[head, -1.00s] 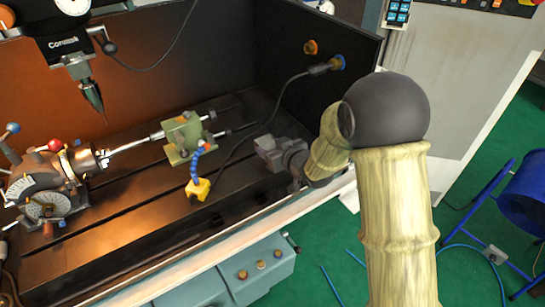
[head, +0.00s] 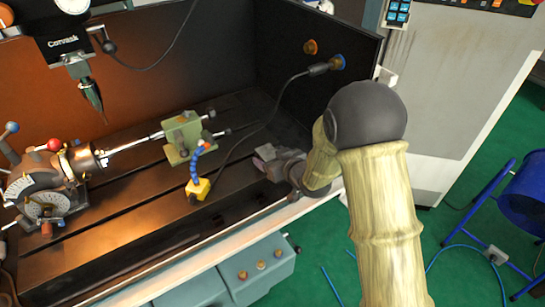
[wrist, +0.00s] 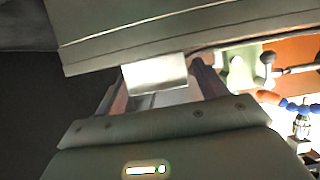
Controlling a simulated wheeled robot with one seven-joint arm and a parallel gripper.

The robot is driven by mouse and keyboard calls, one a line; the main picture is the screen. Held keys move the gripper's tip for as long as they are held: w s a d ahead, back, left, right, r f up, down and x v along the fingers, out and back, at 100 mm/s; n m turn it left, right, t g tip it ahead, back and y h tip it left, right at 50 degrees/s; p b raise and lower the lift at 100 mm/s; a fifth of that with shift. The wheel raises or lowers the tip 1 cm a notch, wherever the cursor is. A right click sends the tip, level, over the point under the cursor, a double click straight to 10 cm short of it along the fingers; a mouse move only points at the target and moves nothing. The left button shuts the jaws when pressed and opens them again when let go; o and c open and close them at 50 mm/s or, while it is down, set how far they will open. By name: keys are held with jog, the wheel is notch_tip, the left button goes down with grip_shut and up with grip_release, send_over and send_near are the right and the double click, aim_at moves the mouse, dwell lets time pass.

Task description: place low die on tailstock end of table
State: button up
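In the head view my gripper (head: 266,158) is low over the right end of the dark slotted table (head: 222,221), to the right of the green tailstock (head: 183,135). In the wrist view a pale, flat metal block, which looks like the low die (wrist: 156,73), fills the space between the two fingers of my gripper (wrist: 160,88). The fingers look shut on its sides. Its far end is close to a dark grooved surface; I cannot tell whether they touch. In the head view the block is too small to tell from the fingertips.
A yellow base with a blue jointed hose (head: 198,188) stands left of my gripper. An indexing head (head: 45,185) is at far left.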

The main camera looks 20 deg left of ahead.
jog(key=shift+r, duration=0.15)
jog(key=v, duration=1.2)
dwell(0.6)
jog(key=d+m+h, duration=0.3)
jog(key=d+h, duration=0.2)
jog(key=d, duration=0.5)
jog(key=s+d+m+g+h, duration=0.5)
jog(key=s+d+m+g, duration=0.1)
jog(key=s+d, duration=0.7)
jog(key=shift+d+f+m, duration=0.4)
jog(key=shift+d+f, duration=0.05)
jog(key=shift+d, duration=0.8)
